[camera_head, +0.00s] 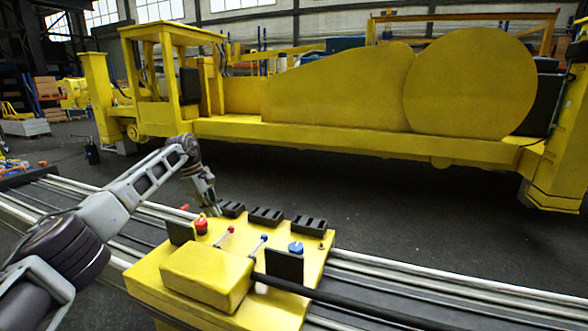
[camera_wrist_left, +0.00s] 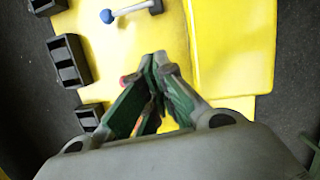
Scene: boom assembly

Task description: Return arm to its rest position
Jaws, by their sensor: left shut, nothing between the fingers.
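My left arm comes in from the left in the head view. Its gripper (camera_head: 213,209) points down at the back left part of a yellow control panel (camera_head: 150,281), close to a red knob (camera_head: 201,226). I cannot tell whether it touches anything. In the left wrist view the gripper (camera_wrist_left: 155,58) has its fingertips together with nothing between them. The blue-tipped lever also shows in the left wrist view (camera_wrist_left: 107,16). My right gripper is not in view.
A large yellow machine (camera_head: 340,90) stands behind, across open dark floor (camera_head: 380,200).

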